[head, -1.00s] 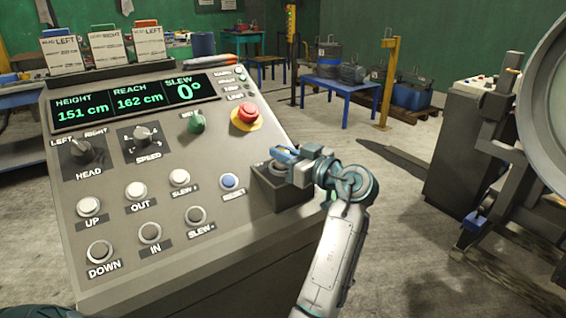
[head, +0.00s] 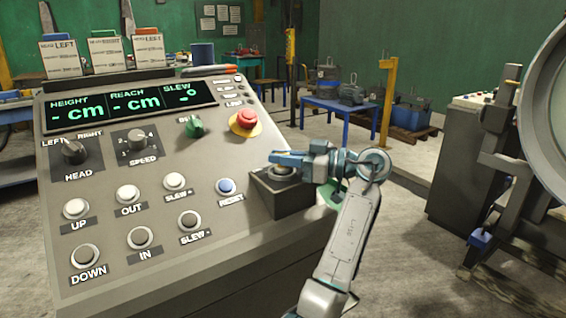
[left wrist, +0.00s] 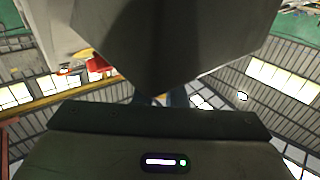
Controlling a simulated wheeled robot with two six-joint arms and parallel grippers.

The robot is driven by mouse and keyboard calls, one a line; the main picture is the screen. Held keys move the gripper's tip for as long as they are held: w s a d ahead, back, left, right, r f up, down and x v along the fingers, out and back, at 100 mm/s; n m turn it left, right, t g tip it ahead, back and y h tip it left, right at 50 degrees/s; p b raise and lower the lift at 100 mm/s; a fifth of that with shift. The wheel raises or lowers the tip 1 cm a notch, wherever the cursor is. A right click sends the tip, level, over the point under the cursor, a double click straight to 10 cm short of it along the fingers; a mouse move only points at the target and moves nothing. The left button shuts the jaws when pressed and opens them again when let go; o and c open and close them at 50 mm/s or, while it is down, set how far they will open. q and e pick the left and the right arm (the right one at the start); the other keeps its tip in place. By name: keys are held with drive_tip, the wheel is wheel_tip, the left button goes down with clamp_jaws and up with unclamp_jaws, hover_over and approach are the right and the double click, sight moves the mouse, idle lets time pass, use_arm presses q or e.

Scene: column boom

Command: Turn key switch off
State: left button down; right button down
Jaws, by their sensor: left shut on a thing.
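The key switch box (head: 283,196) is a dark block at the right edge of the control panel (head: 235,235). A round switch face shows on its top. My left gripper (head: 280,158), with blue fingertips, is over that face, shut on the key, which its fingers hide. In the left wrist view, my dark gripper body fills most of the picture and the key cannot be made out. The display (head: 135,105) shows dashes in place of numbers for height, reach and slew. My right gripper is not in view.
A red emergency stop button (head: 244,122) on a yellow base and a green knob (head: 195,127) stand just beyond the key box. A blue reset button (head: 226,186) is to its left. A grey machine (head: 465,165) stands at the right, with open floor between.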

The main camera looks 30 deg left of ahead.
use_arm(q)
drive_tip(key=shift+f+g, duration=0.1)
drive_tip(key=shift+g, duration=0.2)
drive_tip(key=c, duration=1.5)
unclamp_jaws()
drive_tip(key=shift+d, duration=0.1)
drive_tip(key=v, duration=1)
drive_tip(key=shift+w+d+b, duration=0.15)
drive_tip(key=shift+d+b, duration=0.15)
drive_tip(key=shift+b, duration=0.05)
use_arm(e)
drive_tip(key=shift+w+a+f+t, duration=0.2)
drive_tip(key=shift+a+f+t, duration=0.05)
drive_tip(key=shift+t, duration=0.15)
